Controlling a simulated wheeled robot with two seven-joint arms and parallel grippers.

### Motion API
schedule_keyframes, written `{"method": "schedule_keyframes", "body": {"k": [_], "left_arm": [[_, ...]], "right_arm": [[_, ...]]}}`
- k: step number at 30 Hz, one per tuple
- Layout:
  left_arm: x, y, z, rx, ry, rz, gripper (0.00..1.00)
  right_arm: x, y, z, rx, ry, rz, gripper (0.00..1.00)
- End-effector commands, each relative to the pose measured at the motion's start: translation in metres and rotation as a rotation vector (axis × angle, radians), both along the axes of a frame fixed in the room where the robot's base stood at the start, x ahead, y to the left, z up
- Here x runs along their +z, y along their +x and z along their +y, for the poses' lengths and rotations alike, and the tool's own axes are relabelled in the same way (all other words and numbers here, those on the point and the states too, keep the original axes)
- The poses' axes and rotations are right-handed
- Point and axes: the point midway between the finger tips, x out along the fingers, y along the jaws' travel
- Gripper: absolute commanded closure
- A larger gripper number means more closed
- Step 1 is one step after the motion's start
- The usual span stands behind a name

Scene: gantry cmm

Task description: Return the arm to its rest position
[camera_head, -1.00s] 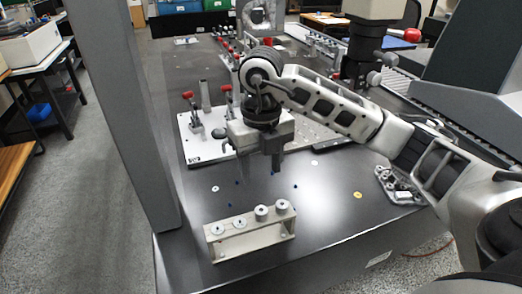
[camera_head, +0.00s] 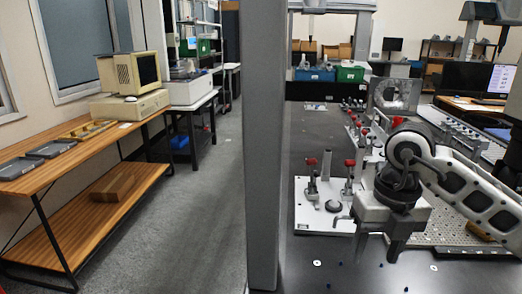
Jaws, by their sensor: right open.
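My right arm comes in from the right edge in the head view. My right gripper (camera_head: 378,248) hangs with its fingers pointing down over the dark granite table (camera_head: 310,277). Its two fingers are apart and nothing shows between them. It hangs in front of the white fixture plate (camera_head: 307,226), which carries red-tipped clamps (camera_head: 311,165). The exact height of the fingertips above the table is hard to tell. My left gripper is not in view.
A grey upright column (camera_head: 259,150) stands left of the arm at the table's edge. A perforated plate (camera_head: 440,222) lies behind and right of the gripper. Farther left, across open floor (camera_head: 200,215), a wooden bench (camera_head: 75,150) holds an old computer (camera_head: 130,82).

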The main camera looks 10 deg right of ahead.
Motion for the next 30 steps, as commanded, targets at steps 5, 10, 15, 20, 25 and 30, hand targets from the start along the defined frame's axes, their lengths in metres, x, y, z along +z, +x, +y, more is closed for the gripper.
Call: {"method": "schedule_keyframes", "body": {"k": [5, 10, 15, 20, 25, 30], "left_arm": [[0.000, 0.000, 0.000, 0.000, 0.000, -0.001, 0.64], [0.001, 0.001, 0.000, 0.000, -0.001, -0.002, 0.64], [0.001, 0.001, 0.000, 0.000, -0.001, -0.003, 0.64], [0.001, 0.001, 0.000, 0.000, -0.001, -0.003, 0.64], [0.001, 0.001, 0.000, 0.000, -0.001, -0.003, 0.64], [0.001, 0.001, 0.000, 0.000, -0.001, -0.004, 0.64]], "right_arm": [[-0.035, -0.029, 0.090, 0.176, 0.402, 0.086, 0.49], [-0.016, -0.076, 0.204, 0.180, 1.142, 0.171, 0.49], [0.030, -0.057, 0.229, -0.299, 1.821, 0.159, 0.49], [-0.021, -0.012, 0.175, -1.138, 2.051, 0.105, 0.49], [-0.135, -0.029, 0.124, -1.908, 1.819, 0.112, 0.49], [-0.215, -0.082, 0.105, -2.332, 1.487, 0.183, 0.49]]}}
